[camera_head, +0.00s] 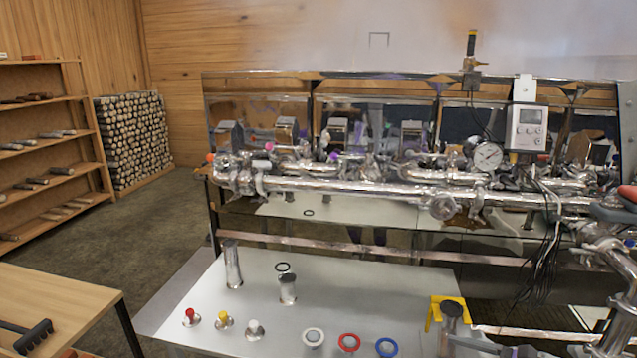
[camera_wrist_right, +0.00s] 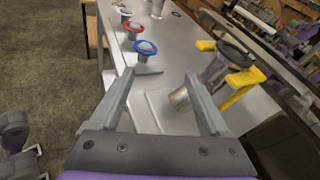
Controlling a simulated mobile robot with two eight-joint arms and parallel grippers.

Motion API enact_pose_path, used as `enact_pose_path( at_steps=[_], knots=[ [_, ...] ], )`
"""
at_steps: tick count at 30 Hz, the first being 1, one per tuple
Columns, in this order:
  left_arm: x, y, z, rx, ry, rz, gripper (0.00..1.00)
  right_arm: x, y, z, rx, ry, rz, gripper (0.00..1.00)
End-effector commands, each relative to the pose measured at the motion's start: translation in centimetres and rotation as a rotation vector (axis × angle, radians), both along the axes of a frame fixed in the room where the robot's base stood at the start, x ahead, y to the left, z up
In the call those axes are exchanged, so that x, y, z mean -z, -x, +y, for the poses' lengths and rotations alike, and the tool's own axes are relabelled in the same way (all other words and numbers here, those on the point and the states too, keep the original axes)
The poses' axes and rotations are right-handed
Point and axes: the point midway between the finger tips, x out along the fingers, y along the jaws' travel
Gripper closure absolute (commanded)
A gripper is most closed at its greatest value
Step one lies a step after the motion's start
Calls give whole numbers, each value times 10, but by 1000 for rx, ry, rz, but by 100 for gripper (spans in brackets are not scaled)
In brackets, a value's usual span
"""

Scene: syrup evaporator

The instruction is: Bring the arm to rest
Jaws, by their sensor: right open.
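My right gripper (camera_wrist_right: 158,73) is open in the right wrist view, its two fingers spread with nothing held between them. Beyond the fingers lies the steel bench top (camera_wrist_right: 180,40). A yellow bracket (camera_wrist_right: 241,79) with a dark round-topped part stands just past the right finger, and a small metal cup (camera_wrist_right: 180,98) shows close to that finger. I cannot tell whether the finger touches the cup. In the head view the same yellow bracket (camera_head: 435,313) is at the bench's front right. My left gripper is not in view.
The evaporator's steel pipework (camera_head: 340,190) runs behind the bench, with a gauge (camera_head: 487,156) and hanging black cables (camera_head: 545,250). Red (camera_head: 349,342) and blue (camera_head: 387,347) rings and metal cylinders (camera_head: 232,265) sit on the bench. A wooden table (camera_head: 60,300) stands left; floor between is clear.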

Motion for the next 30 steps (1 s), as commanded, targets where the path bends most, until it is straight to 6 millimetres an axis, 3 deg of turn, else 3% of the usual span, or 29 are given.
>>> enact_pose_path(
  at_steps=[1,3,6,10,15,18,24,30],
  knots=[
    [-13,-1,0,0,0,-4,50,-5,11,33,-62,123,-8,20],
    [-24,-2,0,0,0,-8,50,1,31,68,-158,320,-31,20],
    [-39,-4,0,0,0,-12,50,11,65,105,-324,608,-91,20],
    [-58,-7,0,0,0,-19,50,19,115,133,-583,975,-208,20],
    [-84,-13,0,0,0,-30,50,23,171,140,-961,1420,-418,20],
    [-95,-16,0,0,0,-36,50,21,191,135,-1154,1623,-535,20],
    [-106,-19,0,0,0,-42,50,19,206,127,-1377,1840,-672,20],
    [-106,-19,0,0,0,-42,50,20,207,125,-1408,1869,-688,20]
  ],
)
